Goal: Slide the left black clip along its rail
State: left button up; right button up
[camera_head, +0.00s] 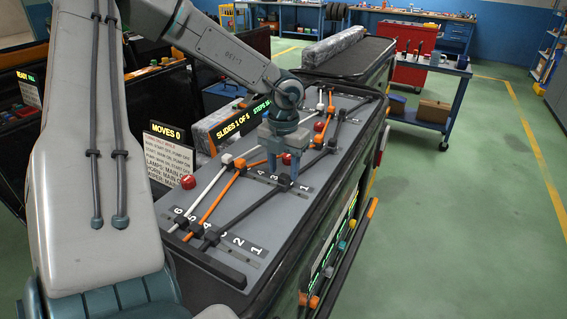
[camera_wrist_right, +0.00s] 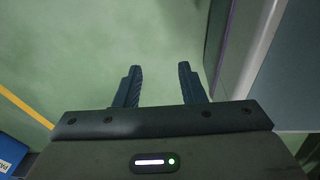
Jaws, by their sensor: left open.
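A grey sloped panel (camera_head: 224,258) carries black, orange and white rods with small clips on numbered rails. One black clip (camera_head: 210,239) sits at the near left end of the panel, on a black rod (camera_head: 245,211). I cannot tell for sure which is the task's left clip. My left gripper (camera_head: 284,163) points down over the middle of the panel, just behind the middle clip, open; contact is unclear. My right gripper (camera_wrist_right: 158,87) is open and empty over green floor.
Red knobs (camera_head: 188,182) stand up from the panel. A sign reading "SLIDES" (camera_head: 236,124) and a "MOVES 0" sign (camera_head: 167,131) stand along its left side. A red tool cabinet (camera_head: 413,70) and blue cart (camera_head: 430,105) are beyond. The floor at right is clear.

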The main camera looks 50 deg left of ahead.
aim_at(284, 175)
pick_arm(q)
notch_tip(284, 175, up, 10)
jog(key=b, duration=0.1)
jog(key=shift+f+b, duration=0.25)
jog(key=shift+b, duration=0.1)
pick_arm(e)
jog(key=shift+w+a+f, duration=0.1)
jog(key=shift+f, duration=0.35)
jog(key=shift+w+a+f, duration=0.1)
jog(key=shift+f, duration=0.35)
